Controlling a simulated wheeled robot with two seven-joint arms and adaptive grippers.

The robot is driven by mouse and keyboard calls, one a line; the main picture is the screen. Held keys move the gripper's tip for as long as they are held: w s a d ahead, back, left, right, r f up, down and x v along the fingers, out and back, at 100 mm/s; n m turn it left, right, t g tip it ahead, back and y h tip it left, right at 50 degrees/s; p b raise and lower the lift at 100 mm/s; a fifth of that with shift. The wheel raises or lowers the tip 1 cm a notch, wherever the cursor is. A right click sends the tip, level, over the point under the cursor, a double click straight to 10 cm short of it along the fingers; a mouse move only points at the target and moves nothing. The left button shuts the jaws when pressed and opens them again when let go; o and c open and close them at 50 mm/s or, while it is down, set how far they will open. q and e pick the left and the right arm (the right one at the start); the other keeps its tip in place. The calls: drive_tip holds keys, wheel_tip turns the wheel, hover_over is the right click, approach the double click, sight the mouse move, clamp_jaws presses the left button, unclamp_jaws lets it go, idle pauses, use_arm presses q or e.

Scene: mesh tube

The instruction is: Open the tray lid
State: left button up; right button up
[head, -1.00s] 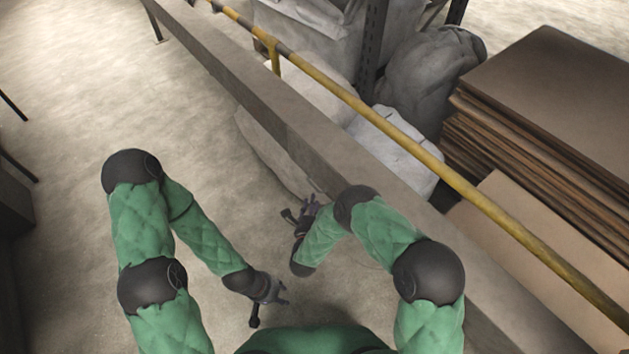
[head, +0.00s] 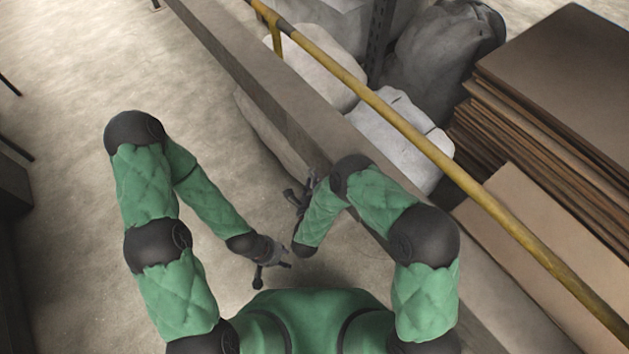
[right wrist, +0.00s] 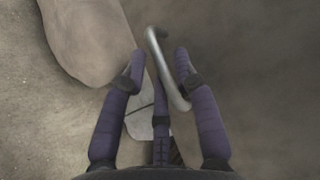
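No tray or lid can be made out in the head view. In the right wrist view a bent metal bar, like a handle (right wrist: 163,62), stands between the spread fingers of my right gripper (right wrist: 158,62). It borders a plain dark grey-brown surface (right wrist: 255,75) that fills the right side; I cannot tell whether this is the lid. The fingers are open and not clearly touching the bar. In the head view my right gripper (head: 301,189) is beside the long beam, partly hidden by its forearm. My left gripper (head: 272,271) is open and empty, low in front of my torso.
A long grey beam (head: 240,80) and a yellow rail (head: 400,125) run diagonally along my right side. Behind them are pale sacks (head: 400,130), a grey wrapped bundle (head: 440,55) and stacked brown boards (head: 565,75). The floor (head: 80,80) to the left is mostly clear.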

clamp_jaws()
drive_tip(key=shift+a, duration=0.1)
drive_tip(key=s+a+r+m+g+y+p, duration=0.2)
drive_tip(key=a+r+m+g+y+p, duration=0.1)
drive_tip(key=r+p, duration=0.4)
drive_tip(key=s+a+r+m+g+y+p, duration=0.2)
drive_tip(key=s+a+r+m+g+p, duration=0.1)
drive_tip(key=r+p, duration=0.5)
drive_tip(key=shift+s+a+r+g+y+p, duration=0.15)
drive_tip(key=shift+s+a+g+y+p, duration=0.2)
drive_tip(key=shift+a+g+p, duration=0.4)
drive_tip(key=shift+w+a+r, duration=0.1)
drive_tip(key=shift+w, duration=0.05)
unclamp_jaws()
